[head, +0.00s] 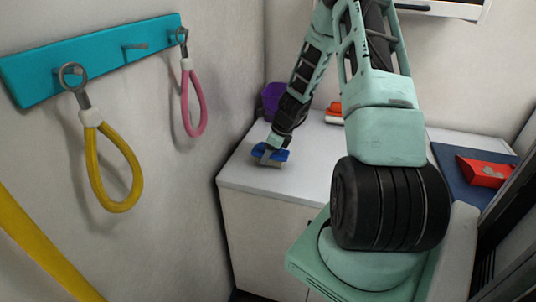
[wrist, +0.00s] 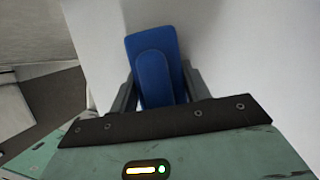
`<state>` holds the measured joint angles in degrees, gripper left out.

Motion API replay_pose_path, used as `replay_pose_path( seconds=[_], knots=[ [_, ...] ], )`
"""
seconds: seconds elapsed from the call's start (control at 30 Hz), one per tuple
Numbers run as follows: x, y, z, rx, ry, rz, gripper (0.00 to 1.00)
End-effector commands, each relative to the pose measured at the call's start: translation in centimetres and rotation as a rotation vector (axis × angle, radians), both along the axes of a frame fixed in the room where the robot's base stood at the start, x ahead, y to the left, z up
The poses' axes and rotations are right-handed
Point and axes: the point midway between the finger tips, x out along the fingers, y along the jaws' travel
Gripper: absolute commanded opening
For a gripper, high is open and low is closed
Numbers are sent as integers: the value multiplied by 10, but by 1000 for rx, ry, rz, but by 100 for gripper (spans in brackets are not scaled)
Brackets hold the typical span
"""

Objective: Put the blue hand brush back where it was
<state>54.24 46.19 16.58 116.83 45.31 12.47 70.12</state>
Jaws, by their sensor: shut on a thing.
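The blue hand brush (head: 276,152) is in my gripper over the white counter, near its left front edge. In the wrist view the brush (wrist: 153,65) stands between the two grey fingers, its blue body pointing up the picture. My gripper (head: 268,157) is shut on it, and the same gripper shows at the bottom of the wrist view (wrist: 158,90). I cannot tell whether the brush touches the counter top.
The white counter (head: 235,177) has clear room around the brush. Behind my gripper are a purple object (head: 271,97) and an orange-and-white object (head: 334,110). A red item (head: 485,171) lies on a blue mat (head: 450,160) at right. Yellow (head: 130,160) and pink (head: 199,110) loops hang from a teal wall rack (head: 35,75).

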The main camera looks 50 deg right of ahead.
Motion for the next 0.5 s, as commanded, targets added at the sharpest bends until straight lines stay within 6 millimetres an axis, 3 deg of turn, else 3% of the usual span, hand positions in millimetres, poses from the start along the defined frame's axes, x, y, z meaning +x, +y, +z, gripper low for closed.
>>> replay_pose_path(
  seconds=[0.47,0.5],
  knots=[
    [0,0,-11,-1,-1,1,26],
    [0,0,-10,-1,-1,1,58]
  ],
)
